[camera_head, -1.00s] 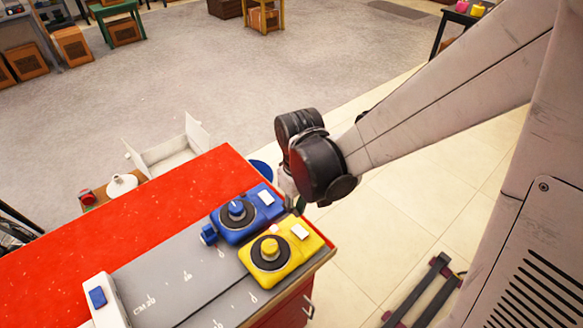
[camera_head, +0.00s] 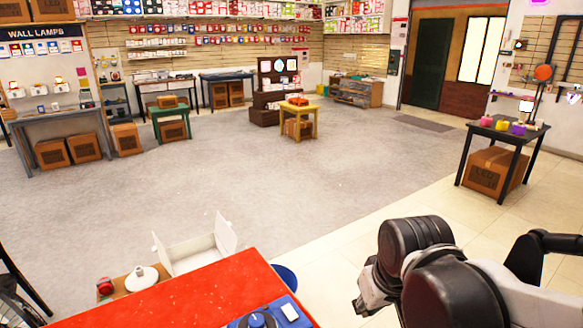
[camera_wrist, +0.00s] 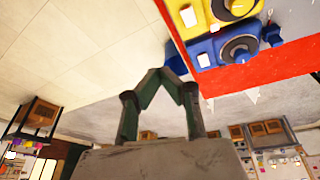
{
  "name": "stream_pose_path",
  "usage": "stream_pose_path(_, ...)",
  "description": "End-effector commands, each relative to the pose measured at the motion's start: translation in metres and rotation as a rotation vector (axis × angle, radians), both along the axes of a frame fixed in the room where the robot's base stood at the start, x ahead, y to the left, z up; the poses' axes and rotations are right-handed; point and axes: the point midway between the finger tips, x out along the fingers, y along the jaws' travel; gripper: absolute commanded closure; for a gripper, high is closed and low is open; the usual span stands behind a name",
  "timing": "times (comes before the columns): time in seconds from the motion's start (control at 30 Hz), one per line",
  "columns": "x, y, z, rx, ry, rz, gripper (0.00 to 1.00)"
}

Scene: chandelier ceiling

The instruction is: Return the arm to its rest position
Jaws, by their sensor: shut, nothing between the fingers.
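My arm's black wrist joints show at the lower right of the head view, over the tiled floor. My gripper hangs low there and its fingers are hidden. In the wrist view my gripper (camera_wrist: 165,76) is shut, with its fingers brought together and nothing between them. It is apart from the red-topped table (camera_head: 165,297), which lies beyond it. A blue device (camera_head: 262,318) is partly visible at the table's near end; it also shows in the wrist view (camera_wrist: 218,44). A yellow device (camera_wrist: 208,12) sits beside it and is out of the head view.
A blue bin (camera_head: 285,277) stands on the floor beside the table. An open white box (camera_head: 195,252) lies behind the table. A dark table (camera_head: 508,131) with a carton below stands at right. The grey floor (camera_head: 270,170) in the middle is clear.

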Motion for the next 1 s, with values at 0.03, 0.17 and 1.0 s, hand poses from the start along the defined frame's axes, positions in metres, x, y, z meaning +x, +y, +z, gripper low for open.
stream_pose_path(0.03, -0.006, -0.006, 0.004, 0.006, -0.022, -0.024, 1.00)
stream_pose_path(0.17, -0.017, -0.019, 0.017, 0.024, -0.084, -0.081, 1.00)
stream_pose_path(1.0, -0.053, -0.053, 0.044, 0.077, -0.273, -0.246, 1.00)
